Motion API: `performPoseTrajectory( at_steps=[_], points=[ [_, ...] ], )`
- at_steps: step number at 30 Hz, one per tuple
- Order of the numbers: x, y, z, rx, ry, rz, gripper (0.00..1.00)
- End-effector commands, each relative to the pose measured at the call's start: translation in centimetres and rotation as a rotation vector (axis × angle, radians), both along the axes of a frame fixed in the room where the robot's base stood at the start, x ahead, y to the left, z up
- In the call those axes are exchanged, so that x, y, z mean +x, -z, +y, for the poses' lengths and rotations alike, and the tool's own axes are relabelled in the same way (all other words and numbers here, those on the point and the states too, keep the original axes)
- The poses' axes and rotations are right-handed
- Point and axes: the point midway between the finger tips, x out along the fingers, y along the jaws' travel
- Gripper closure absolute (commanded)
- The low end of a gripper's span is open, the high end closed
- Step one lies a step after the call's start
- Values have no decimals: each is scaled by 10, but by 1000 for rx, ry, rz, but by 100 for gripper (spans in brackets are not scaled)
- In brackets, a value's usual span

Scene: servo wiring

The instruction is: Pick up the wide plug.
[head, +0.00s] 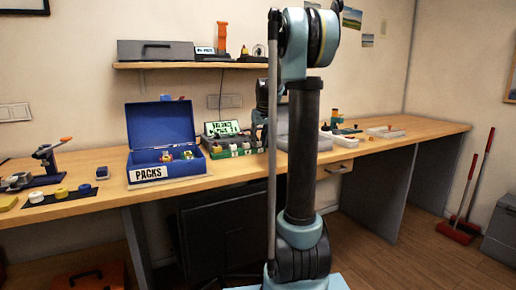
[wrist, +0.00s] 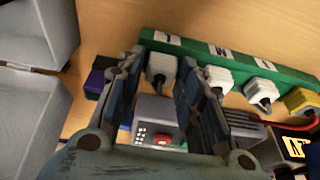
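A green rack (wrist: 190,50) holds several plugs under small letter labels. One white plug (wrist: 161,66), below a label like T, stands between the fingers of my gripper (wrist: 160,68). The gripper is open, with a gap visible on both sides of this plug. Another white plug (wrist: 217,78), below a label like W, is just right of the right finger and partly hidden by it. I cannot tell by shape which is the wide plug. A third white plug (wrist: 261,92) is farther right. In the head view the rack (head: 216,155) shows, but my arm hides the gripper.
A yellow plug (wrist: 301,100) sits at the rack's right end. A grey device with a red button (wrist: 161,139) lies below the fingers. The blue PACKS box (head: 160,125) stands left of the rack.

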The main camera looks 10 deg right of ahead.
Motion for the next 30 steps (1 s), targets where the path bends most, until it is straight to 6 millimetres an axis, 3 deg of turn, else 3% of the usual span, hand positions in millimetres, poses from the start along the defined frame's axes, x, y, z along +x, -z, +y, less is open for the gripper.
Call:
performPoseTrajectory(
  at_steps=[1, 2, 16, 30],
  points=[
    [0, 0, 0, 0, 0, 0, 86],
    [0, 0, 0, 0, 0, 0, 92],
    [0, -8, 0, 0, 0, 0, 92],
    [0, -83, 0, 0, 0, 0, 92]
  ],
)
